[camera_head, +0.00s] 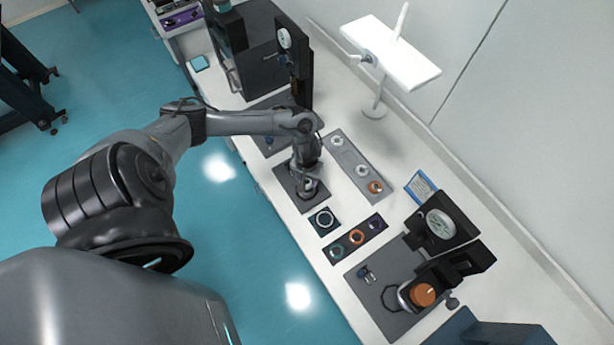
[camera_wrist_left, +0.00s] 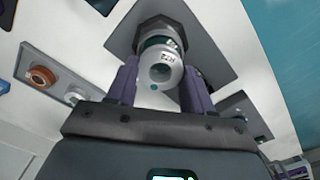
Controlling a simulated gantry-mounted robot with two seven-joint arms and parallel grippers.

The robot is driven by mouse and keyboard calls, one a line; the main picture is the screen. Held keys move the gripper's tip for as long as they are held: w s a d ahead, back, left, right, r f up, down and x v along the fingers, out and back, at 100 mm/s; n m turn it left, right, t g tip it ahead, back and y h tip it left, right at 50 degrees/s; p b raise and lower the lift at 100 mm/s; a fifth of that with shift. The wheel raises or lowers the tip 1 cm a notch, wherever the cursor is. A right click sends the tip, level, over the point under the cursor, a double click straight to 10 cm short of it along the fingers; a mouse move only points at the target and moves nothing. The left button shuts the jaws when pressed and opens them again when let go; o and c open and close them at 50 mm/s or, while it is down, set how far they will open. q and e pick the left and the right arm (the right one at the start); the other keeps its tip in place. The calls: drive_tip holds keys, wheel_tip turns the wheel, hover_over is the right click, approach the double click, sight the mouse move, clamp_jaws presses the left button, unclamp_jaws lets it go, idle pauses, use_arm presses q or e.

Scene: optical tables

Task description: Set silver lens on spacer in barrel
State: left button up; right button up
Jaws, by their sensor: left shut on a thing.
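My left gripper (camera_head: 309,187) points down over a dark grey mat in the head view. In the left wrist view its two purple fingers are shut on a silver lens (camera_wrist_left: 161,66), a pale ring with dark lettering and a glass centre. Directly beyond the lens is the dark, angular barrel (camera_wrist_left: 157,32) on the grey mat, with a teal band between them. The lens lines up with the barrel, but I cannot tell whether it touches or sits inside. The spacer cannot be made out separately. My right gripper is not in view.
A grey tray (camera_head: 350,157) with pale rings and an orange ring lies behind the gripper. A dark tray (camera_head: 346,245) of coloured rings and a small black plate (camera_head: 324,230) lie nearer. A lamp stand (camera_head: 374,109) and black instruments stand around.

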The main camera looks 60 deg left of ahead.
use_arm(q)
drive_tip(key=shift+f, duration=0.65)
drive_tip(key=shift+p, duration=0.35)
idle(0.7)
drive_tip(key=shift+f, duration=0.15)
idle(0.4)
drive_tip(key=shift+p, duration=0.65)
drive_tip(key=shift+f+p, duration=0.3)
idle(1.0)
idle(0.5)
drive_tip(key=shift+p, duration=0.45)
drive_tip(key=o, duration=1.1)
